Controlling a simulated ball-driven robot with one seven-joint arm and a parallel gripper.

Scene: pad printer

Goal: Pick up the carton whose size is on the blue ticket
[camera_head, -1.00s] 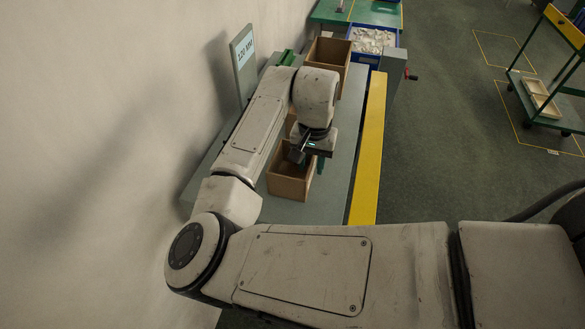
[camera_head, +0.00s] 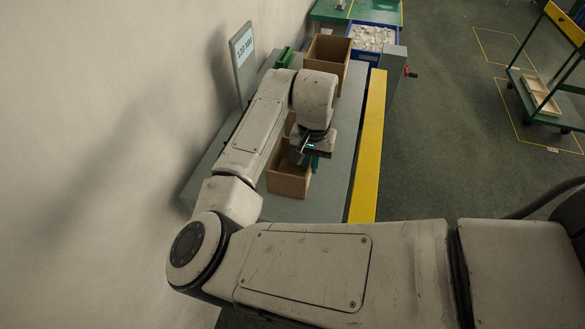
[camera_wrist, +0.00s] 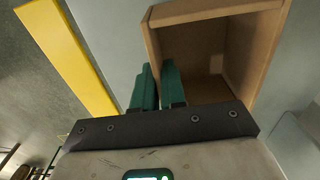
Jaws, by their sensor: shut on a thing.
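A ticket sign (camera_head: 243,50) with a pale bluish face stands by the wall and seems to read "120 MM". An open-topped brown carton (camera_head: 289,183) sits at the near part of the grey-green table. It also shows in the wrist view (camera_wrist: 262,45), with its open inside facing the camera. My gripper (camera_wrist: 158,72) has its green fingers shut on the carton's side wall, one finger inside and one outside. In the head view my wrist covers part of the carton's rim. I cannot tell whether the carton is clear of the table. A taller carton (camera_head: 328,52) stands farther back.
Another carton (camera_head: 290,123) is mostly hidden behind my arm. A yellow strip (camera_head: 369,150) runs along the table's right edge. A blue bin (camera_head: 371,40) of pale pieces is at the back. A green trolley (camera_head: 545,100) stands on the floor to the right.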

